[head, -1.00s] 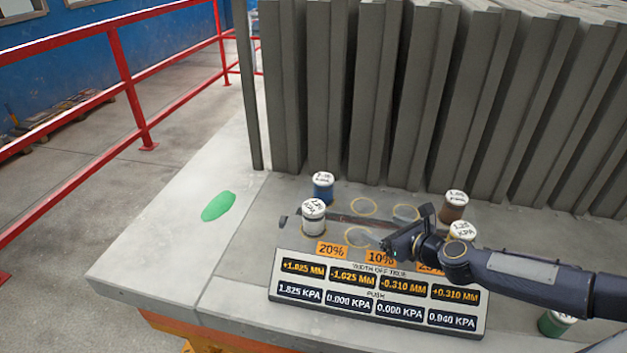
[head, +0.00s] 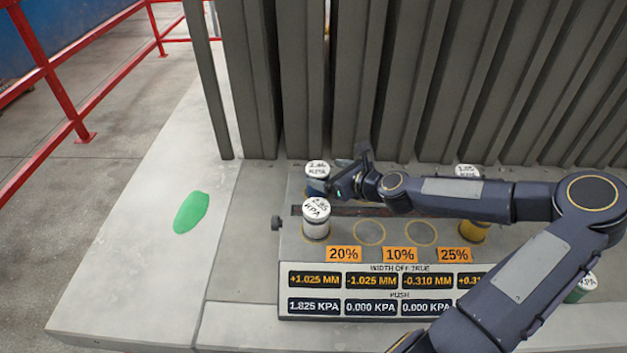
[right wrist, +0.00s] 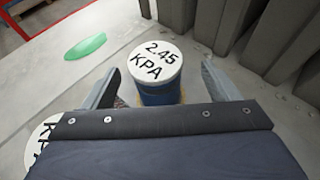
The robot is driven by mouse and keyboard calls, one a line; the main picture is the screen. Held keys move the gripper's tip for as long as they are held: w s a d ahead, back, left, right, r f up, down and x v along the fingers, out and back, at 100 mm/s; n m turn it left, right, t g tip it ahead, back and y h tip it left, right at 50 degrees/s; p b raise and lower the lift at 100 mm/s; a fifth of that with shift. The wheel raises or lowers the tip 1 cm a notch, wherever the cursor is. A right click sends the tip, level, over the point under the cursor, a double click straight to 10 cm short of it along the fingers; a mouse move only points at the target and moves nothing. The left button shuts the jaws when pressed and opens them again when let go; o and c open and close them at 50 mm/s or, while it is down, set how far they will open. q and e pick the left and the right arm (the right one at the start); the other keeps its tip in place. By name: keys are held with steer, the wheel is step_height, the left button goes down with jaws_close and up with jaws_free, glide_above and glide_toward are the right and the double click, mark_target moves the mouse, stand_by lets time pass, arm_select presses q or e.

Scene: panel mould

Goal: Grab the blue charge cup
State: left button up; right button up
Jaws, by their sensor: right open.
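The blue charge cup (head: 317,184) stands upright on the grey board in the head view, with a white lid. In the right wrist view the blue cup (right wrist: 160,92) has a lid marked 2.45 KPA and stands ahead, between the open fingers. My right gripper (head: 345,172) is open and close to the cup's right side in the head view; its fingers (right wrist: 158,85) lie on either side of the cup with gaps showing. I cannot tell whether either finger touches it. My left gripper is not in view.
A yellow cup (head: 474,231) and a green cup (head: 580,293) are partly behind my right arm. Tall grey panels (head: 350,80) stand behind. A readout panel (head: 345,292) is in front.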

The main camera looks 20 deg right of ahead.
mark_target(319, 169)
steer(key=b+x, duration=0.1)
steer(key=x, duration=0.1)
steer(key=b+x, duration=0.1)
steer(key=x, duration=0.2)
steer(key=shift+a+r, duration=0.15)
steer(key=shift+a, duration=0.2)
steer(key=shift+w, duration=0.35)
steer(key=c, duration=1.2)
steer(key=shift+c, duration=0.7)
steer(key=shift+r, duration=0.1)
